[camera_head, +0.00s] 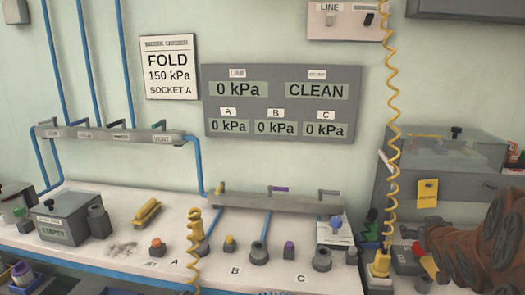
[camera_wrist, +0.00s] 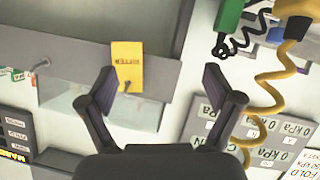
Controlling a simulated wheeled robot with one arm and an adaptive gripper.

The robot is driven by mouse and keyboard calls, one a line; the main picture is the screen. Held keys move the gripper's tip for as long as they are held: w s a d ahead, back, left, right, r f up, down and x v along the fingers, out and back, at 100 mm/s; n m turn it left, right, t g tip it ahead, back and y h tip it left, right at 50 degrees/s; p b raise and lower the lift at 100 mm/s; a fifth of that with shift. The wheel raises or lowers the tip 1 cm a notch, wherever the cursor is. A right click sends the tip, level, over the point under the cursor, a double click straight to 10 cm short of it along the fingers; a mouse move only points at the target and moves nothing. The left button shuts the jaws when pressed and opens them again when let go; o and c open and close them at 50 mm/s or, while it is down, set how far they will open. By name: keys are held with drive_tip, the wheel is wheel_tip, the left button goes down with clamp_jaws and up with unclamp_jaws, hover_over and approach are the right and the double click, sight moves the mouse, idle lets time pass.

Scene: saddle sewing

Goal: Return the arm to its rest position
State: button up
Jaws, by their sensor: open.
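My arm (camera_head: 485,245) shows at the lower right of the head view, in front of the grey cabinet; its fingertips are not visible there. In the wrist view my gripper (camera_wrist: 165,88) has its two dark fingers spread wide apart with nothing between them. Beyond the fingers, a yellow tag (camera_wrist: 127,62) hangs on a grey surface. A yellow coiled hose (camera_wrist: 262,85) runs down to the right of the fingers, apart from them.
A bench (camera_head: 120,205) carries a grey box marked EMPTY (camera_head: 52,232), a yellow item (camera_head: 147,212) and sockets A, B and C. A yellow coiled hose (camera_head: 391,120) hangs left of the grey cabinet (camera_head: 440,155). The wall panel (camera_head: 282,103) reads 0 kPa and CLEAN.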

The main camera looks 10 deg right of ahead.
drive_tip(key=s+a+f+n+g+y+p, duration=0.1)
drive_tip(key=s+a+g, duration=0.6)
drive_tip(key=s+a, duration=0.8)
drive_tip(key=s+a+f+n+g+y+p, duration=0.1)
drive_tip(key=s+a+g+y, duration=0.4)
drive_tip(key=s+a, duration=1)
drive_tip(key=a+f+g+p, duration=0.1)
drive_tip(key=a, duration=0.3)
drive_tip(key=shift+a+f+g+p, duration=0.3)
drive_tip(key=shift+a+g+p, duration=0.05)
drive_tip(key=shift+g+p, duration=0.05)
